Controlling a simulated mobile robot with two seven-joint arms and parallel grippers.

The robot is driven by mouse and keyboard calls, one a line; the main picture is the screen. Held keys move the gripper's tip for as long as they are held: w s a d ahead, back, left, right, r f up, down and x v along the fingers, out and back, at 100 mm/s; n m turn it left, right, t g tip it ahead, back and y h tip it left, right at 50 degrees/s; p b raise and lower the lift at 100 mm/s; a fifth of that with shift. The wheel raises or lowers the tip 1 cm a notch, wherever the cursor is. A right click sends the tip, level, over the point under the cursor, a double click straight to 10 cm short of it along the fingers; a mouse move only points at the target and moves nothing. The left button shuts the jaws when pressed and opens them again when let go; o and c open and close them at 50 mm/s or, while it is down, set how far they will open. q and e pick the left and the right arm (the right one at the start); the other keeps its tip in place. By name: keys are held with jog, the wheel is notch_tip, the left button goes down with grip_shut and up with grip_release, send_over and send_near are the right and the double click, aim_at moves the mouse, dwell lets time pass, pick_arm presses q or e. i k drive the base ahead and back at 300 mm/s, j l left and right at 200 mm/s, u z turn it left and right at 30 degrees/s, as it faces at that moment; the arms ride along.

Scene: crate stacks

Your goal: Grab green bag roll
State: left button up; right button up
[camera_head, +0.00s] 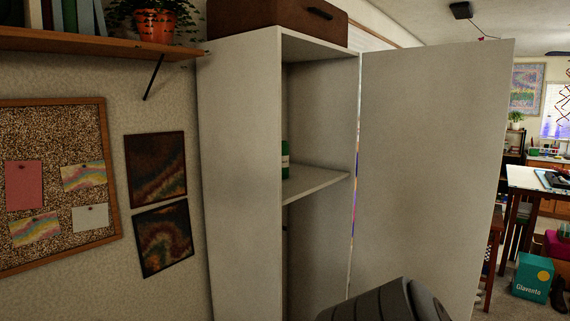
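A green roll with a pale label band (285,161) stands upright on the middle shelf (318,183) of a tall white cabinet (240,170). Its left part is hidden behind the cabinet's side panel. The cabinet door (430,160) is swung wide open to the right. A dark grey rounded part of my own body shows at the bottom, in front of the door. Neither of my grippers is in view.
A brown case (275,22) lies on top of the cabinet. A wooden wall shelf (95,41) with a potted plant (155,25) juts out at upper left. A teal box (532,277) and a table (538,181) stand beyond the door at right.

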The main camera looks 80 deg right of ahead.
aim_at(285, 144)
jog(key=z, duration=0.45)
jog(key=k+z, duration=0.1)
jog(key=z, duration=0.85)
jog(key=l+z, duration=0.1)
jog(key=z, duration=0.8)
jog(key=i+l+u, duration=0.15)
jog(key=l, duration=0.3)
jog(key=k, duration=0.05)
